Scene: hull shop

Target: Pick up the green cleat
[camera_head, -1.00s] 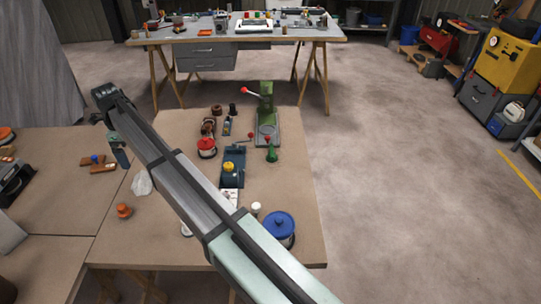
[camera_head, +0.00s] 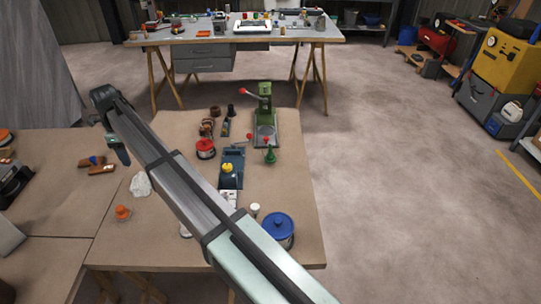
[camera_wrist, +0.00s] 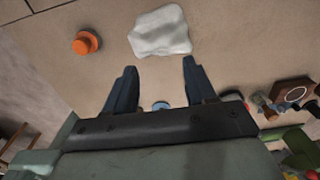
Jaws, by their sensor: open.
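A small green piece (camera_head: 270,156), which may be the green cleat, stands upright on the brown table, in front of the green press, in the head view. It is too small there to tell its exact shape. My gripper (camera_head: 119,150) hangs above the table's left part, well to the left of that green piece. In the wrist view my gripper (camera_wrist: 159,68) has its two dark fingers spread wide, with nothing held between them. I cannot pick out the cleat for certain in the wrist view; green shapes at its lower right are cut off.
A crumpled white cloth (camera_wrist: 160,32) and an orange knob (camera_wrist: 87,42) lie near my gripper. A green press (camera_head: 265,115), a red-lidded tin (camera_head: 205,148), a blue vise-like block (camera_head: 231,170) and a blue-lidded pot (camera_head: 278,228) stand further right. My arm crosses above the table.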

